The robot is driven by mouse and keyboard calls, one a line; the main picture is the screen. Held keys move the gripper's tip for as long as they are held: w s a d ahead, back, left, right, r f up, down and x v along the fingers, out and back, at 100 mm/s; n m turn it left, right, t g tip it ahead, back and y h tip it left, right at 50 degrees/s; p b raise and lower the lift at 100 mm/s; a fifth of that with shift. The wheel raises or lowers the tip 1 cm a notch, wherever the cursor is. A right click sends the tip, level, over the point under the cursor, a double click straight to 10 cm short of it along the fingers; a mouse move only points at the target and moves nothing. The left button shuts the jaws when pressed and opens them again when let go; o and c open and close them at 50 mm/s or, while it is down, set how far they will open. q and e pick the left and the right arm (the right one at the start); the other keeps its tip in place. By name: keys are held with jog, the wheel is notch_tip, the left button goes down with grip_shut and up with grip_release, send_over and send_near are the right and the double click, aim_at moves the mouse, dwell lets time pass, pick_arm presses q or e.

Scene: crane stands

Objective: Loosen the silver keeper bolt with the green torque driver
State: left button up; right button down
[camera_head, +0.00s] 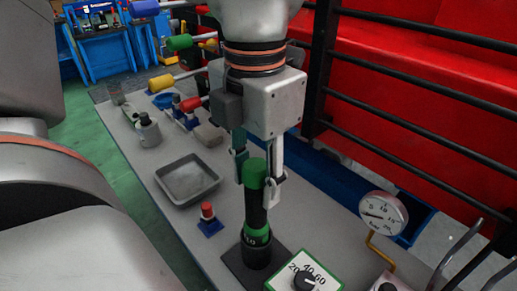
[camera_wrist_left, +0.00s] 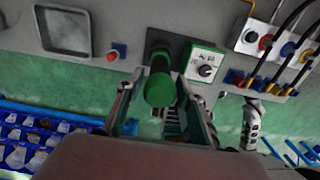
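The green torque driver (camera_head: 257,215) has a dark shaft, a green cap and a green ring, and stands upright in a dark holder (camera_head: 238,268) on the bench. My left gripper (camera_head: 258,181) points down with its fingers on either side of the green cap. In the left wrist view the green cap (camera_wrist_left: 160,90) lies between the fingers of the left gripper (camera_wrist_left: 157,88), with gaps beside it, so the gripper looks open. I cannot make out the silver keeper bolt in either view. My right gripper is not recognisable in either view.
A white dial box (camera_head: 305,279) sits beside the holder, and a pressure gauge (camera_head: 383,213) stands to the right. A red-capped blue block (camera_head: 209,220) and a grey tray (camera_head: 188,180) are to the left. Black rails (camera_head: 420,105) bound the bench's far right side.

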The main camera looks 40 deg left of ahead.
pick_arm(q)
jog(key=c, duration=1)
jog(key=shift+r, duration=0.1)
grip_shut()
pick_arm(e)
jog(key=shift+s+f, duration=0.1)
jog(key=shift+s, duration=0.05)
pick_arm(q)
jog(key=shift+r, duration=0.1)
